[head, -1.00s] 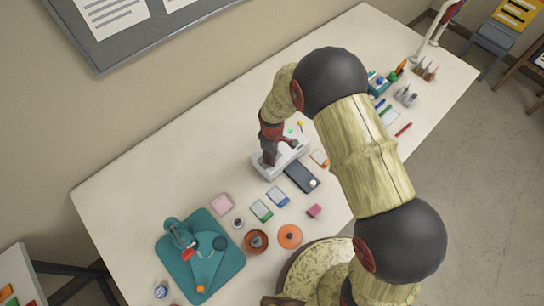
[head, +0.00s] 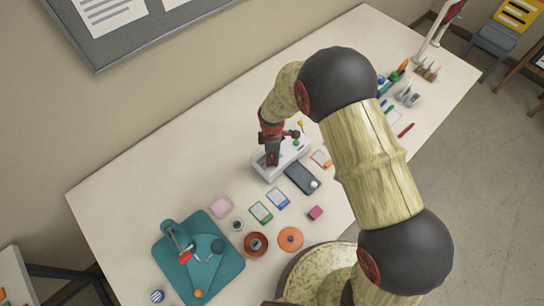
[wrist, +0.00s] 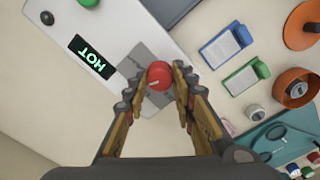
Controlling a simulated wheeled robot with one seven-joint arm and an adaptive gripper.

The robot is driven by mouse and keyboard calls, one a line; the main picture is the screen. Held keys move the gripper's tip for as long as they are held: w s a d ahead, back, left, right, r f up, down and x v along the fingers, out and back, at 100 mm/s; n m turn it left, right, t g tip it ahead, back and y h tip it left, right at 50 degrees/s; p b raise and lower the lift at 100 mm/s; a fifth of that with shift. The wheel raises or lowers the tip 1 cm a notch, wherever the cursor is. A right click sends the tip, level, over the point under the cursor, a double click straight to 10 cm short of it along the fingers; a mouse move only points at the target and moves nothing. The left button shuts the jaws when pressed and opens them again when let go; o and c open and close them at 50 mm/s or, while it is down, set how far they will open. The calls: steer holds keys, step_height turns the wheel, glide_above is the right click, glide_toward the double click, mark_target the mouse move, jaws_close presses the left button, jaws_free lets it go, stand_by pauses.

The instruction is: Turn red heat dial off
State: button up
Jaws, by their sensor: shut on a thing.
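The white laminator (head: 262,169) stands on the long table, below my arm. In the wrist view its white casing (wrist: 125,22) carries a dark display (wrist: 92,57) reading HOT in green. The red heat dial (wrist: 159,74) sits on a grey patch near the casing's edge, with a pale mark pointing to the left in that view. My gripper (wrist: 160,79) is shut on the dial, one finger on each side. In the head view my gripper (head: 272,159) reaches down onto the laminator and hides the dial.
A green button (wrist: 88,2) and a black knob (wrist: 47,18) are on the same casing. A dark slab (head: 302,178), cards (head: 278,198) and orange round pieces (head: 290,239) lie nearby. A teal board (head: 225,275) lies at the left end. Bare table is behind the laminator.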

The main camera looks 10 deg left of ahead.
steer(key=o, duration=1.2)
steer(key=shift+c, duration=0.2)
steer(key=shift+r, duration=0.1)
step_height(320, 180, up, 12)
steer(key=shift+s, duration=0.1)
